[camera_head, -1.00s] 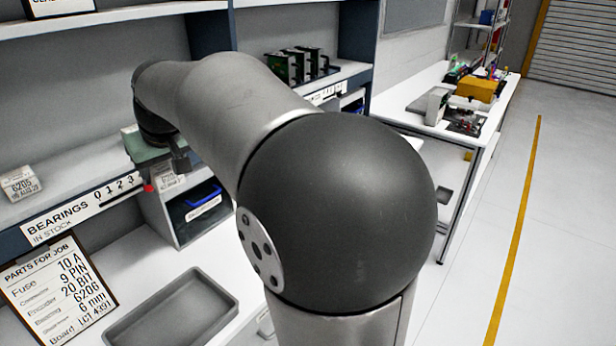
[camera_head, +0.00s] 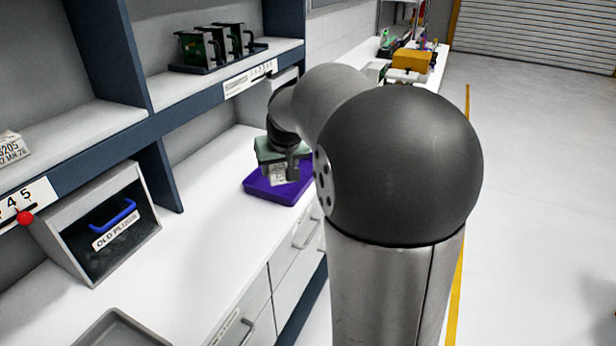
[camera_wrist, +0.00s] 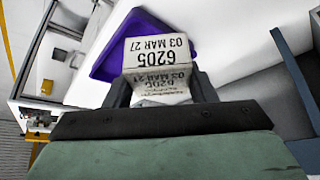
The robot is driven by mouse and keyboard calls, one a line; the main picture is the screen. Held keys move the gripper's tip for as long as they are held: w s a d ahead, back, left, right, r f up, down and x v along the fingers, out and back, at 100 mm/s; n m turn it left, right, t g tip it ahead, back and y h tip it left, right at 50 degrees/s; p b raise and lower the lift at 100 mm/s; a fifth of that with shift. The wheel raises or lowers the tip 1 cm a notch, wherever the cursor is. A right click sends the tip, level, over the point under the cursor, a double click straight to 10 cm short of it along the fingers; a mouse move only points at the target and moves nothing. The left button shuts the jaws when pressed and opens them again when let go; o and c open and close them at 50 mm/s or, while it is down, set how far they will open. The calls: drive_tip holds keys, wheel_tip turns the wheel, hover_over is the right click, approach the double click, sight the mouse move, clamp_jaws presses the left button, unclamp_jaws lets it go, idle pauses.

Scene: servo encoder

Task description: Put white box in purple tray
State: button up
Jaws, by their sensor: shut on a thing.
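The white box (camera_wrist: 158,52) is printed "6205" and "03 MAR 27". My gripper (camera_wrist: 160,92) is shut on it, with a dark finger on each side. In the head view the white box (camera_head: 277,174) hangs under my gripper (camera_head: 290,172), in front of the purple tray. The purple tray (camera_head: 262,192) rests on the white counter, partly hidden by my arm and the box. It also shows in the wrist view (camera_wrist: 104,66), behind the box. I cannot tell whether the box touches the tray.
A grey bin labelled "OLD PLUGIN" (camera_head: 112,232) stands on the counter at left. A grey tray (camera_head: 120,332) lies at the front. A shelf edge (camera_head: 205,100) runs above the counter, with a rack of green boards (camera_head: 215,50) on it. The counter between bin and purple tray is clear.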

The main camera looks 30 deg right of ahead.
drive_tip(key=w+d+f+p, duration=0.2)
drive_tip(key=w+d+f, duration=0.15)
drive_tip(key=w, duration=0.45)
drive_tip(key=p, duration=0.1)
hover_over(279, 187)
drive_tip(key=f, duration=0.5)
drive_tip(key=shift+s+a+f, duration=0.1)
drive_tip(key=shift+s+f, duration=0.15)
drive_tip(key=shift+s, duration=0.05)
drive_tip(key=shift+w+f, duration=0.25)
drive_tip(key=shift+f, duration=0.15)
drive_tip(key=shift+w+f+p, duration=0.15)
drive_tip(key=shift+f+p, duration=0.25)
drive_tip(key=shift+f, duration=1.25)
drive_tip(key=shift+f, duration=0.15)
drive_tip(key=o, duration=1)
